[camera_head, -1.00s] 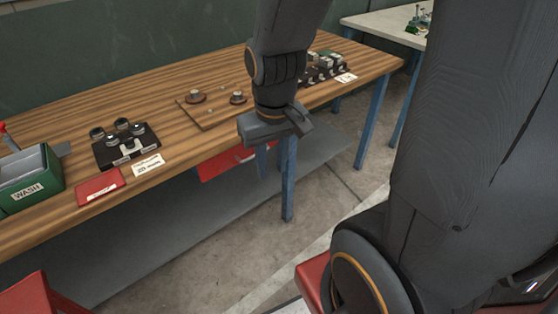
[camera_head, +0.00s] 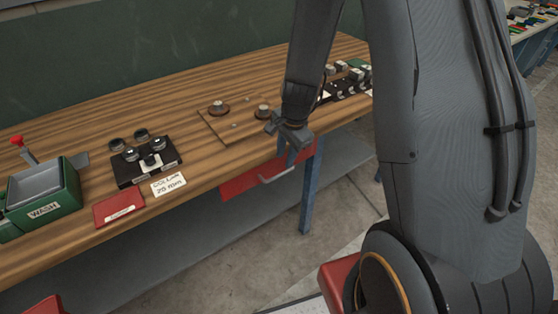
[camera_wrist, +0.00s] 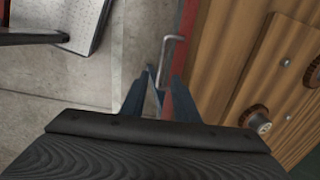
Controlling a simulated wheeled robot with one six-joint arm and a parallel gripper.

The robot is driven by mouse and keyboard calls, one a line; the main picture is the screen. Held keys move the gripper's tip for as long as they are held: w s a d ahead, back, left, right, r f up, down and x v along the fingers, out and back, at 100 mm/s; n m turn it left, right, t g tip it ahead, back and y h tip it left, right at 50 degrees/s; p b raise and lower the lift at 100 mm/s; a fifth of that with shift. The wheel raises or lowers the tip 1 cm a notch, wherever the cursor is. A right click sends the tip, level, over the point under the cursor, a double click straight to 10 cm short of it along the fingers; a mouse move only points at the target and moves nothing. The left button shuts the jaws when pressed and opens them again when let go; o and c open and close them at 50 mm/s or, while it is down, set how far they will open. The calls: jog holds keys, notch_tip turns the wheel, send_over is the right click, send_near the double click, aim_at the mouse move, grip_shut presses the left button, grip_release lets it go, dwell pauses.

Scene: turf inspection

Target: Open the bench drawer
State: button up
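The red bench drawer (camera_head: 240,181) sits under the front edge of the wooden bench. It has a pale bar handle (camera_head: 276,176), and its front looks closed. My gripper (camera_head: 285,134) hangs at the bench's front edge, above the handle and apart from it. Its fingers look spread and empty in the head view. In the wrist view, the handle (camera_wrist: 169,52) stands out from the narrow red drawer front (camera_wrist: 187,22), beyond the dark gripper body. Nothing is held.
The bench top (camera_head: 210,75) carries a green WASH bin (camera_head: 43,203), a red booklet (camera_head: 119,209), a black holder (camera_head: 146,166) and a wooden board (camera_head: 236,122) with knobs. A blue bench leg (camera_head: 311,185) stands right of the drawer. The floor before it is open.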

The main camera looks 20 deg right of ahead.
aim_at(282, 173)
jog(key=f+b, duration=0.1)
jog(key=f, duration=0.1)
jog(key=w+f+b, duration=0.1)
jog(key=f, duration=0.2)
jog(key=f+b, duration=0.1)
jog(key=f, duration=0.2)
jog(key=shift+w+a, duration=0.2)
jog(key=shift+w, duration=0.1)
jog(key=shift+r, duration=0.1)
grip_shut()
